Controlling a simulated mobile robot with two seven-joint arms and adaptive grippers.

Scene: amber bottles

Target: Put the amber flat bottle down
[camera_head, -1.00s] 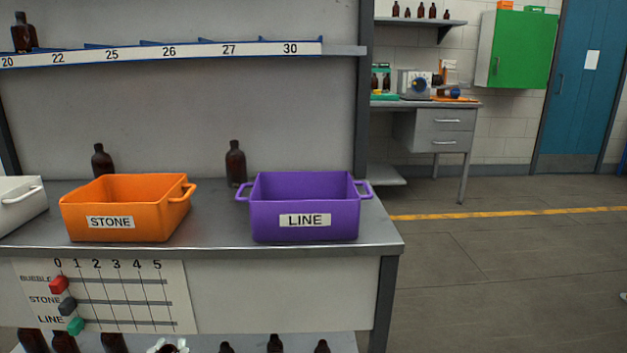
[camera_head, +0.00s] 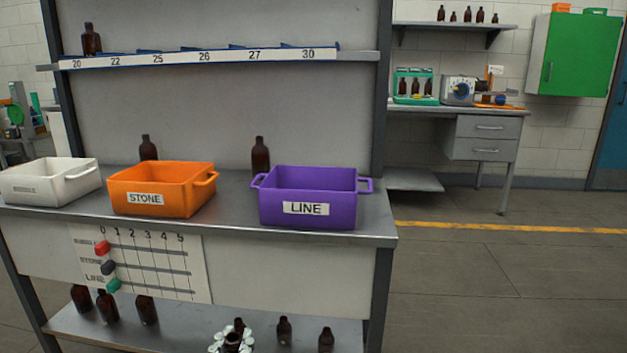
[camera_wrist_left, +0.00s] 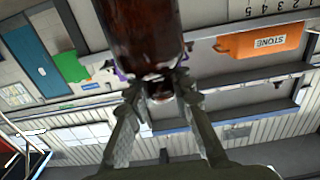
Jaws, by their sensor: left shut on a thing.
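My left gripper (camera_head: 230,343) shows at the bottom edge of the head view, with pale fingers around a dark amber bottle (camera_head: 233,341). Most of the arm is cut off there. In the left wrist view the gripper (camera_wrist_left: 160,85) is shut on the amber bottle (camera_wrist_left: 145,35), near its narrow end; its wide body runs out of the top of the picture. I cannot tell whether the held bottle touches anything. It appears in front of the lower shelf (camera_head: 180,330) of the bench. My right gripper is not in view.
The bench top (camera_head: 235,205) carries a white bin (camera_head: 48,188), an orange STONE bin (camera_head: 165,200) and a purple LINE bin (camera_head: 310,208). Two bottles (camera_head: 148,148) (camera_head: 260,155) stand behind the bins. Several bottles stand on the lower shelf. A numbered rack shelf (camera_head: 200,57) runs above.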

